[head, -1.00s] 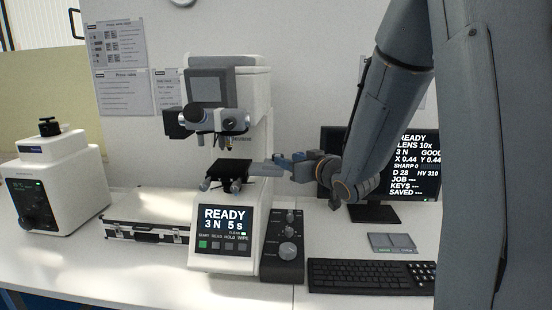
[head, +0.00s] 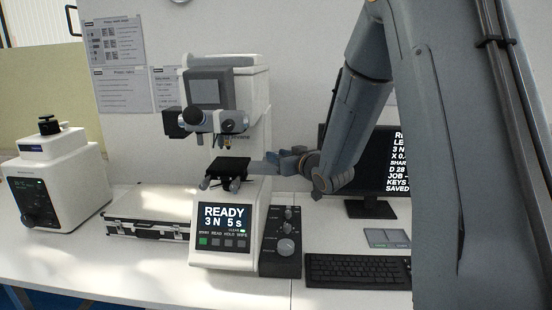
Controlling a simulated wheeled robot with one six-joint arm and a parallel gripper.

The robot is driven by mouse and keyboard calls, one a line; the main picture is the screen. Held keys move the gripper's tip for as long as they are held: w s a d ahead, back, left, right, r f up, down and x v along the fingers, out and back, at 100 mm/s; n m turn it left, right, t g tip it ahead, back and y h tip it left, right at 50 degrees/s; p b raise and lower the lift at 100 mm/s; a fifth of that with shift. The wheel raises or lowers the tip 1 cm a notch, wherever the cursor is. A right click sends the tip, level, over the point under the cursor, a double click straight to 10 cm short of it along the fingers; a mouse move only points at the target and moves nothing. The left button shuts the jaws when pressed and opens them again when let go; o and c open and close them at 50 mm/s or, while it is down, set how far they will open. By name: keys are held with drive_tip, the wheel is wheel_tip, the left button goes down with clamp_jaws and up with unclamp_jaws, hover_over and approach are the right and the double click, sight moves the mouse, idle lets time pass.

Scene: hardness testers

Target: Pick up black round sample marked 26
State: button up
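I cannot make out a black round sample marked 26 in the head view. The black stage (head: 231,165) of the hardness tester (head: 257,100) sits under its lenses, and no separate sample can be told apart on it. My gripper (head: 274,160) is just right of the stage, at about its height, pointing left. Its blue-grey fingers are small and seen from the side, so I cannot tell whether they are open or shut, or whether they hold anything.
The tester's front screen (head: 224,217) reads READY, with a knob panel (head: 281,240) beside it. A silver case (head: 150,213) and another white machine (head: 60,182) stand left. A monitor (head: 370,192), grey pad (head: 386,238) and keyboard (head: 357,270) are at right. The front left table is clear.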

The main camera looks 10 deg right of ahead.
drive_tip(key=shift+c, duration=0.7)
drive_tip(key=shift+r, duration=0.15)
